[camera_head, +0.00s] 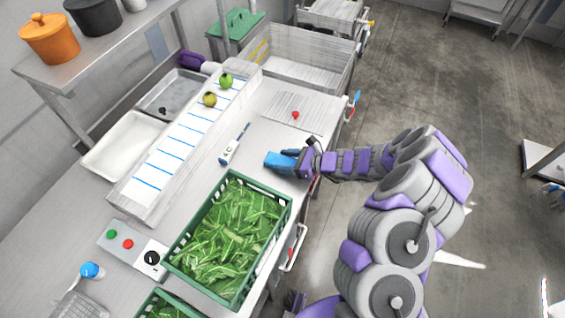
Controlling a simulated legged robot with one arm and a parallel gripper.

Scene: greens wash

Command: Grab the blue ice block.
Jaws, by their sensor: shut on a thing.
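The blue ice block (277,160) is above or on the grey counter, right of the white-and-blue probe-like tool and just beyond the green crate of greens. My gripper (292,160) reaches in from the right and is shut on the block's right end. The fingers hide that end of the block. I cannot tell whether the block touches the counter.
A green crate (283,222) full of leafy greens stands close to my gripper. A probe-like tool (232,149) lies to the left. A small red object (295,115) is on a board behind. A control box (122,240) sits at the front left.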

